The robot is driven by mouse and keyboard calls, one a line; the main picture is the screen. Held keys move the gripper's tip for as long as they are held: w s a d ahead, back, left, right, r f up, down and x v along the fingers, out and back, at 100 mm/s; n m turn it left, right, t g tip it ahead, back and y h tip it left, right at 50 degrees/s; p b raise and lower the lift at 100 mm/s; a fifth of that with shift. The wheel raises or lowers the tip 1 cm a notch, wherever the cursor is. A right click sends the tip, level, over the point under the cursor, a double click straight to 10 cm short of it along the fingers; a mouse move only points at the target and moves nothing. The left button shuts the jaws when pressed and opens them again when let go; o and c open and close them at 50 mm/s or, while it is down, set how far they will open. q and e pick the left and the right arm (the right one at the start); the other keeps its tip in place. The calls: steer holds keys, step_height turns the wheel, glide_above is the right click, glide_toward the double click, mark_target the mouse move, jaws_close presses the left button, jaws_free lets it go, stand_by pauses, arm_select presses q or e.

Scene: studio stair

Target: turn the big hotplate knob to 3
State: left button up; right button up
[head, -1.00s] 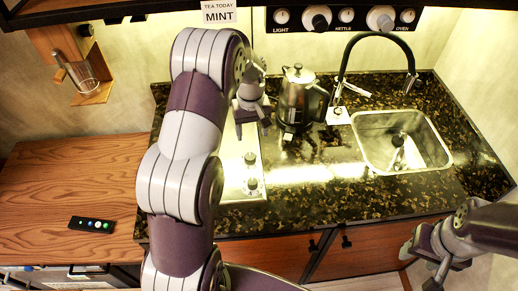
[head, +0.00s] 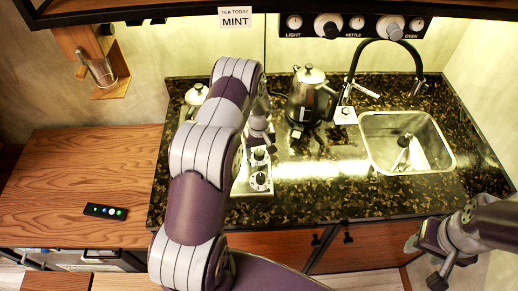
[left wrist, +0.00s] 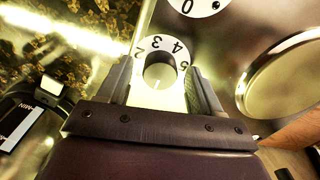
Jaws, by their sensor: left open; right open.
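The hotplate (head: 240,186) lies on the dark counter, partly behind my left arm. Two white knob dials show on it: a far dial (head: 259,156) and a near dial (head: 260,181), which looks a little larger. My left gripper (head: 262,138) is open beside the far dial. In the left wrist view a dial with numerals 2 to 5 (left wrist: 160,52) shows between my open fingers; I cannot tell whether they touch its knob. Another dial with a 0 (left wrist: 198,5) is cut off at the top. My right gripper (head: 428,262) is open and empty at the lower right.
A metal kettle (head: 310,95) stands right of my left gripper. The sink (head: 408,142) and black faucet (head: 385,42) are further right. A lidded pot (head: 196,94) is behind my left arm. A black remote (head: 105,211) lies on the wooden top (head: 60,180).

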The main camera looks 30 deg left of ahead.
arm_select(q)
steer(key=c, duration=1.1)
steer(key=shift+o, duration=0.2)
